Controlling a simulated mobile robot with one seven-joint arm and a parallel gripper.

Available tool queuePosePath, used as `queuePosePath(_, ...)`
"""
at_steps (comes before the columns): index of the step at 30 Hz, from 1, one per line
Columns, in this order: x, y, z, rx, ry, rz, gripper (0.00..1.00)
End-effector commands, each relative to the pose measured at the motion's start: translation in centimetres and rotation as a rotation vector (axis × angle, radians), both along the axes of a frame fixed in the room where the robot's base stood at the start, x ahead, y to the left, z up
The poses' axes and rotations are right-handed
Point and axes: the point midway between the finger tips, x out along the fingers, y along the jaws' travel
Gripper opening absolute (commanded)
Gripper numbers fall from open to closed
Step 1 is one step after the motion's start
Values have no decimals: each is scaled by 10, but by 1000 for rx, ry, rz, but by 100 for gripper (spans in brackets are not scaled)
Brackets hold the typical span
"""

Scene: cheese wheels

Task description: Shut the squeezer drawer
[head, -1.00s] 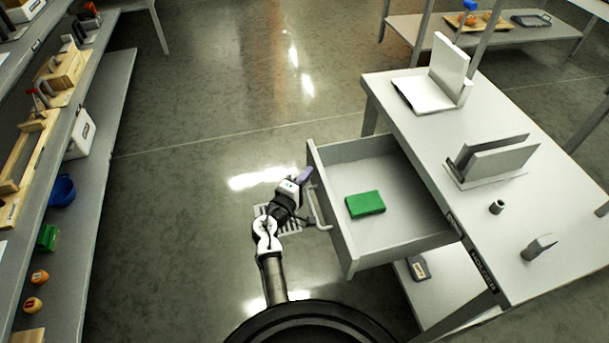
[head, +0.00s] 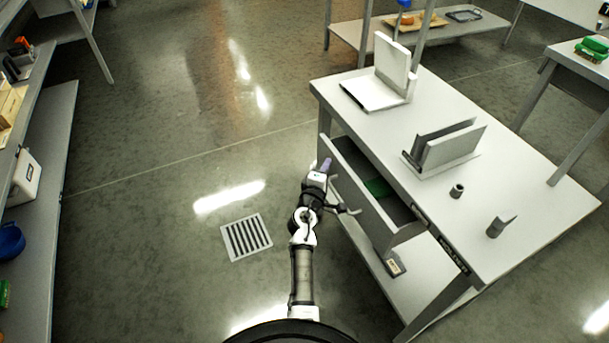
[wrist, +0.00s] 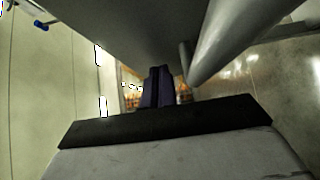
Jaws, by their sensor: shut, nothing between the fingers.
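The squeezer drawer (head: 364,200) is the grey drawer under the tabletop of the white table, and it stands partly open. A green block (head: 377,188) lies inside it, partly hidden under the tabletop. My gripper (head: 325,166) is at the outer face of the drawer front, close beside the bar handle; whether it touches cannot be told. In the wrist view my gripper's purple fingers (wrist: 157,88) are together and hold nothing. A large grey surface and a rounded bar fill the upper part of that view, close to the fingers.
The white table (head: 440,120) carries a white angled stand (head: 392,70), a grey slotted holder (head: 445,148) and small grey pieces. A lower shelf (head: 365,255) holds a small box. A shelf rack (head: 45,180) stands at the left. The floor between is clear, with a drain grate (head: 246,237).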

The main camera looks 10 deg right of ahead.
Motion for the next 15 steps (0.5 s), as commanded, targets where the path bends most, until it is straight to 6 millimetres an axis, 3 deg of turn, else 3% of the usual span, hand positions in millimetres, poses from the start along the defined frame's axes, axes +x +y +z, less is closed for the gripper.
queuePosePath(6, 11, -33, 1, -1, 0, -2, 0)
queuePosePath(15, 16, -49, 1, 0, 0, -2, 0)
